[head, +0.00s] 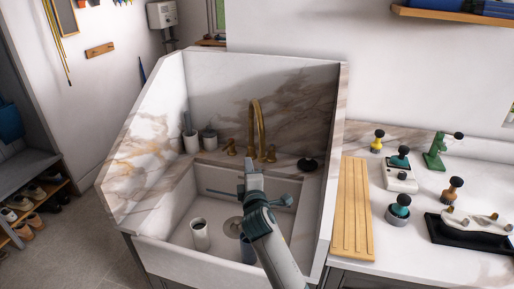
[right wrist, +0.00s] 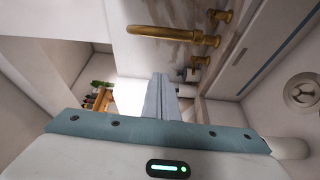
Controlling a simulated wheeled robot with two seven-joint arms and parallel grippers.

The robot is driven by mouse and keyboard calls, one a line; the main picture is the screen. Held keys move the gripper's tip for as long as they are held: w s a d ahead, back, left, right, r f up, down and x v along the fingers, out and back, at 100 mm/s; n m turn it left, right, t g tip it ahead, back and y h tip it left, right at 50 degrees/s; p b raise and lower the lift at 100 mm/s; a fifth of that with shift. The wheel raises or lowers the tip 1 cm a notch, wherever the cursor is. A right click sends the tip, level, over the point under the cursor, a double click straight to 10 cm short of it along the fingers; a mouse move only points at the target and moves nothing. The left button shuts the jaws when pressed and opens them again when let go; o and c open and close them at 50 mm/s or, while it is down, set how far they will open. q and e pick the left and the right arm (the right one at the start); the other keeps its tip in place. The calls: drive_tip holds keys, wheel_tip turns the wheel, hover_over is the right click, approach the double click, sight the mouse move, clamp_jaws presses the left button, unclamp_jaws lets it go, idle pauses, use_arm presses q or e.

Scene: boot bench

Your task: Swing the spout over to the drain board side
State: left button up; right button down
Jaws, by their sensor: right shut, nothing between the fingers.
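The brass spout (head: 257,120) rises at the back of the white sink and arches forward over the basin. In the right wrist view the spout (right wrist: 165,32) lies across the top, beyond the fingertips. Brass handles flank its base, one on the left (head: 230,147) and one on the right (head: 269,154). The ribbed wooden drain board (head: 352,208) lies on the counter to the right of the sink. My right gripper (head: 252,163) is shut and empty, over the basin just in front of the spout; the exact gap is unclear. My left gripper is out of view.
The sink has tall marbled side walls (head: 333,170) and a back splash. Cups (head: 200,234) stand in the basin, and containers (head: 209,139) stand on the back left ledge. A black round item (head: 307,164) sits at the back right. Brushes and a black tray (head: 470,236) occupy the right counter.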

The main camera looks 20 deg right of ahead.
sight(263, 144)
drive_tip(key=w+d+p, duration=0.4)
drive_tip(key=w+d, duration=0.1)
drive_tip(key=w, duration=0.4)
drive_tip(key=shift+w+d, duration=0.35)
drive_tip(key=shift+w, duration=0.05)
drive_tip(key=shift+f, duration=0.1)
drive_tip(key=shift+s+d+p, duration=0.2)
drive_tip(key=shift+d+p, duration=0.2)
drive_tip(key=shift+d, duration=0.6)
drive_tip(key=shift+s+d, duration=0.1)
drive_tip(key=shift+d, duration=0.4)
drive_tip(key=shift+a, duration=0.2)
